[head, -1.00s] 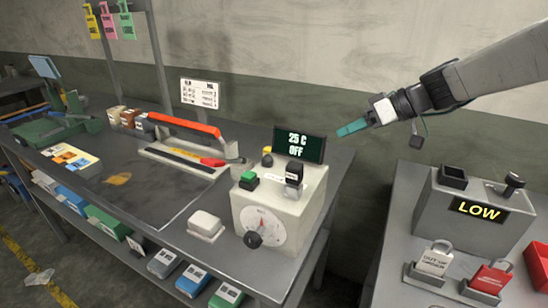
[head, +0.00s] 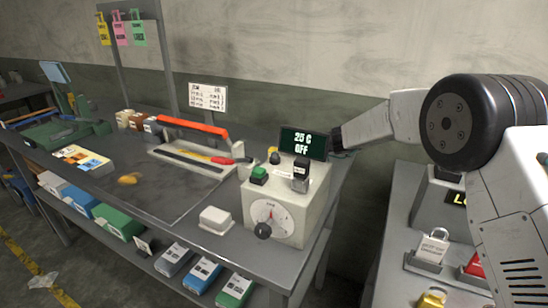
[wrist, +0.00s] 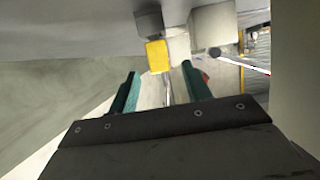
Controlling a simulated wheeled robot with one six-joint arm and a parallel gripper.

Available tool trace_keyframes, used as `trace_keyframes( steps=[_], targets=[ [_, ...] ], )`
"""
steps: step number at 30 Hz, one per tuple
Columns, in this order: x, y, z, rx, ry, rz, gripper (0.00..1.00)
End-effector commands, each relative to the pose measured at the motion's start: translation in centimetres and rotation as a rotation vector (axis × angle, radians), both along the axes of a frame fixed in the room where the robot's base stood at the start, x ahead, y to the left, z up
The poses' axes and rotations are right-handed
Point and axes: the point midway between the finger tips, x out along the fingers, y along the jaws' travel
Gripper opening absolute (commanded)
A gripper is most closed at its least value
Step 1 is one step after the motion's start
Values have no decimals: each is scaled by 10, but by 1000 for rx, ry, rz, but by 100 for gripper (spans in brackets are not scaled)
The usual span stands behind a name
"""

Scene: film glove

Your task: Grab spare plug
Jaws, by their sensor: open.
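A grey control box (head: 285,215) with a dial stands on the workbench. In the wrist view my gripper (wrist: 160,80) is open with two green fingers. A yellow block (wrist: 158,56) shows beyond and between the fingertips, beside a dark block (wrist: 148,22) and a pale grey block (wrist: 212,25). I cannot tell whether it is touched.
A sealer with a red arm (head: 190,124) lies left of the box. A white padlock (head: 432,248) and a yellow one (head: 432,299) are at the right table. My arm hides much of that table.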

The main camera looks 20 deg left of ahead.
Motion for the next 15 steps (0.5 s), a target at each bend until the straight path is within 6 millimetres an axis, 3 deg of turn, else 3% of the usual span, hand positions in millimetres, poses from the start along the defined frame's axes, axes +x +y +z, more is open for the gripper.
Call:
trace_keyframes(
  steps=[5,13,15],
  targets=[
    [1,22,-10,0,1,3,49],
    [0,27,-11,0,1,4,49],
    [0,27,-11,0,1,4,32]
  ],
)
